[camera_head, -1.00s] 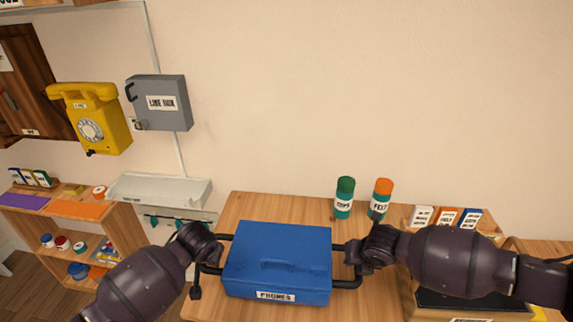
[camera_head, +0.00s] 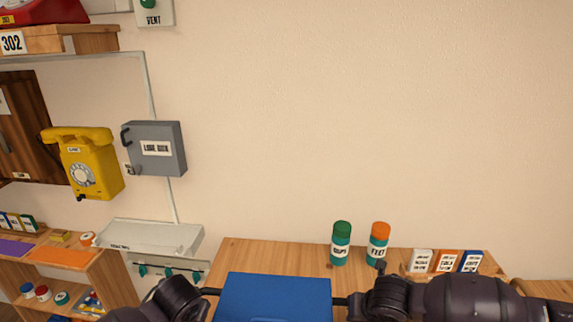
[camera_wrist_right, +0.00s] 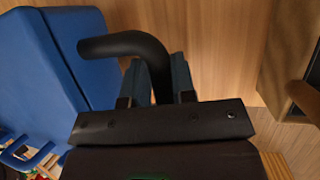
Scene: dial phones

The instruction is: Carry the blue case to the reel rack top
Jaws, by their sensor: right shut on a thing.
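The blue case (camera_head: 275,291) is at the bottom middle of the head view, in front of or over the wooden table; its lower part is cut off, so I cannot tell whether it touches the table. My right gripper (camera_head: 352,300) is at its right side. In the right wrist view, the right gripper (camera_wrist_right: 160,82) is shut on the case's black bar handle (camera_wrist_right: 122,44), beside the blue case (camera_wrist_right: 45,75). My left gripper (camera_head: 207,294) is at the left handle, its fingers too small to read. A low wooden rack (camera_head: 118,285) with small round reels stands at left, probably the reel rack.
On the table (camera_head: 290,255) stand a green-capped bottle (camera_head: 341,243), an orange-capped bottle (camera_head: 378,244) and a row of small boxes (camera_head: 446,261). Purple and orange mats (camera_head: 62,256) lie on the rack top. A pale tray (camera_head: 150,237) lies between rack and table.

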